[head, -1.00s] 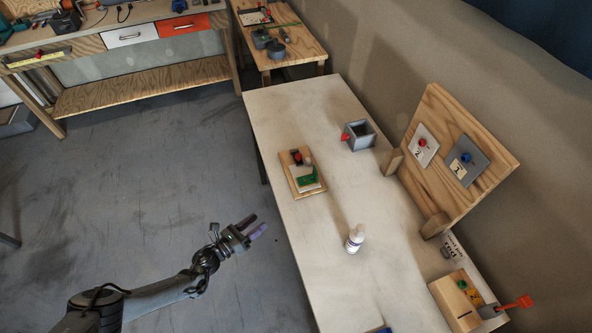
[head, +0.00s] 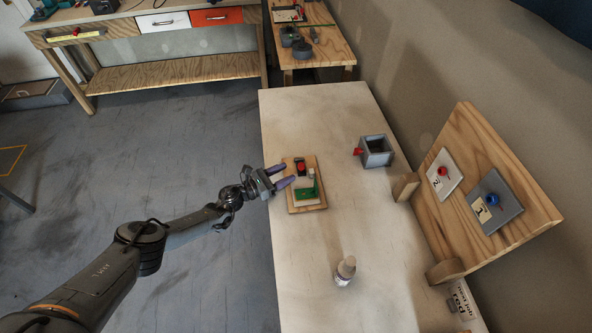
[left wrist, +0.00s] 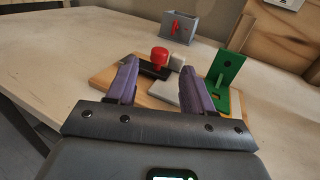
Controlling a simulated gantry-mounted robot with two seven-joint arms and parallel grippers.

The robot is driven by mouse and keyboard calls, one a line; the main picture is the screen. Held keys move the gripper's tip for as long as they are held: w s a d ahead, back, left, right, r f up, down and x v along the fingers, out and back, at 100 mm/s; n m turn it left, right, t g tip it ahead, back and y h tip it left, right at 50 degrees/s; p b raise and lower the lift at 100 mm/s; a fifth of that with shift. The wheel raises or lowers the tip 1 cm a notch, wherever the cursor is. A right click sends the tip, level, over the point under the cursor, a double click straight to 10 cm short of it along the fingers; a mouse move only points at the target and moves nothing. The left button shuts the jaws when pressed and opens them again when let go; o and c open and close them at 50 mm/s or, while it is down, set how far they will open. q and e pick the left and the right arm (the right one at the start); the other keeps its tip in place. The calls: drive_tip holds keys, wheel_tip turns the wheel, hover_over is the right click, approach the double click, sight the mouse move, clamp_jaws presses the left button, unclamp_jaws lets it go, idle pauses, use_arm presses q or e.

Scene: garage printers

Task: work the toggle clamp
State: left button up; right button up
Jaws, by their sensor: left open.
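The toggle clamp has a red-tipped dark handle (head: 300,166) and sits on a small wooden board (head: 318,166) on the pale table. The red tip also shows in the left wrist view (left wrist: 160,56), just beyond my left finger. A green bracket (head: 305,193) stands on the same board, and it shows upright at right in the left wrist view (left wrist: 229,64). A grey-white block (left wrist: 180,97) lies between them. My left gripper (head: 285,176) is open at the board's left edge, its purple fingers pointing at the clamp with nothing held. My right gripper is not in view.
A grey box with a red knob (head: 376,150) stands behind the board to the right. A white bottle (head: 345,270) stands nearer on the table. An upright wooden panel with numbered plates (head: 480,190) lines the right side. The table's far end is clear.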

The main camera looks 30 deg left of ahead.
sight(298, 167)
use_arm(q)
drive_tip(key=b+x, duration=0.1)
drive_tip(key=x, duration=0.3)
drive_tip(key=shift+w+d, duration=0.1)
drive_tip(key=shift+w, duration=0.05)
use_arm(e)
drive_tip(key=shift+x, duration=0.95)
use_arm(q)
drive_tip(key=shift+w+d+b, duration=0.15)
drive_tip(key=shift+w+b, duration=0.15)
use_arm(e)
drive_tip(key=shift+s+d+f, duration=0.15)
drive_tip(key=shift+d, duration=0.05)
use_arm(q)
clamp_jaws()
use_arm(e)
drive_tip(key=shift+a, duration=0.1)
